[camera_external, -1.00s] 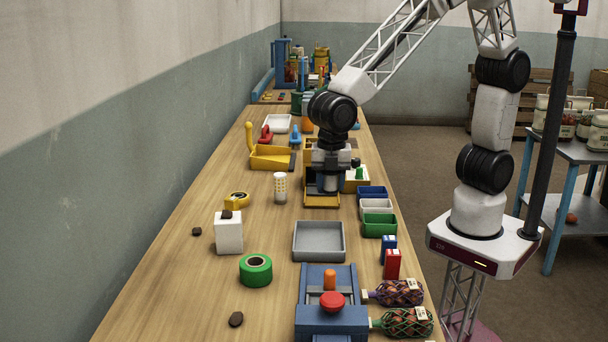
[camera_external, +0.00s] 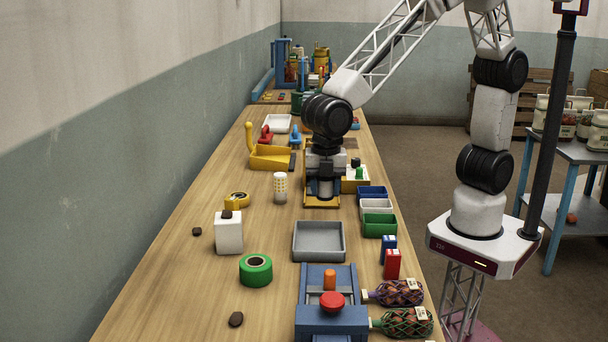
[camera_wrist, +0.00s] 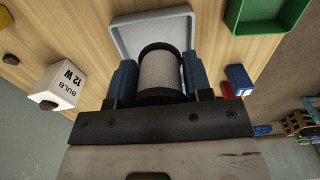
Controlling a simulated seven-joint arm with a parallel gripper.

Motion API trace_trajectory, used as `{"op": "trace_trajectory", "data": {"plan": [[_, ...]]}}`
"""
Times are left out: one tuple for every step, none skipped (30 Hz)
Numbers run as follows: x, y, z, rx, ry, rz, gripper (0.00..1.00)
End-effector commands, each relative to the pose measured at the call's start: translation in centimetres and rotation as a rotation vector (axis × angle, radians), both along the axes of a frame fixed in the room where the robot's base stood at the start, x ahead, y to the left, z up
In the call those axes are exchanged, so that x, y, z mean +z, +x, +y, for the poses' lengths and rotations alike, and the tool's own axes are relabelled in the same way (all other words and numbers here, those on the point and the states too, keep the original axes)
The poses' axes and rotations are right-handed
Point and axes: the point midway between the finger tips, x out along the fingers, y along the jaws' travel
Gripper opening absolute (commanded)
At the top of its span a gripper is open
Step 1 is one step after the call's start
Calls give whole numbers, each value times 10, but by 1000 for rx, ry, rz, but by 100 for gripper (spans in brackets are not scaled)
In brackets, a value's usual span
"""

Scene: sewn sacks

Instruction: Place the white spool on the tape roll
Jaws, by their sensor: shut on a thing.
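My gripper (camera_external: 322,190) is over the far middle of the bench, beyond the grey tray. In the wrist view its two blue fingers (camera_wrist: 160,82) are shut on the sides of the white spool (camera_wrist: 160,70), a pale, finely textured cylinder with dark ends. In the external view the spool is mostly hidden between the fingers, and its height above the bench is hard to tell. The green tape roll (camera_external: 256,270) lies flat on the bench, left of and nearer than the grey tray, well apart from my gripper. Nothing is on top of it.
The grey tray (camera_external: 319,241) is empty. A white bulb box (camera_external: 229,232) with a dark lump on top stands behind the tape roll. A white-capped clear jar (camera_external: 280,187) stands left of my gripper. A blue press (camera_external: 331,310) is at the front. Small bins (camera_external: 379,224) line the right edge.

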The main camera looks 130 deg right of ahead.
Motion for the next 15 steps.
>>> {"op": "trace_trajectory", "data": {"plan": [[-1,12,7,14,0,1,23],[-1,19,11,22,0,0,23],[-1,28,16,33,0,0,23],[-1,35,20,41,-1,-1,23],[-1,41,24,49,0,0,23],[-1,50,29,59,0,0,23],[-2,56,33,66,0,0,23],[-2,61,37,72,0,0,23],[-2,68,41,81,0,0,23],[-3,72,44,86,1,1,23],[-3,76,47,91,1,1,23],[-3,80,50,95,0,0,23],[-3,83,51,98,0,0,23],[-3,84,53,100,-1,-1,23],[-3,86,54,102,0,0,23]]}}
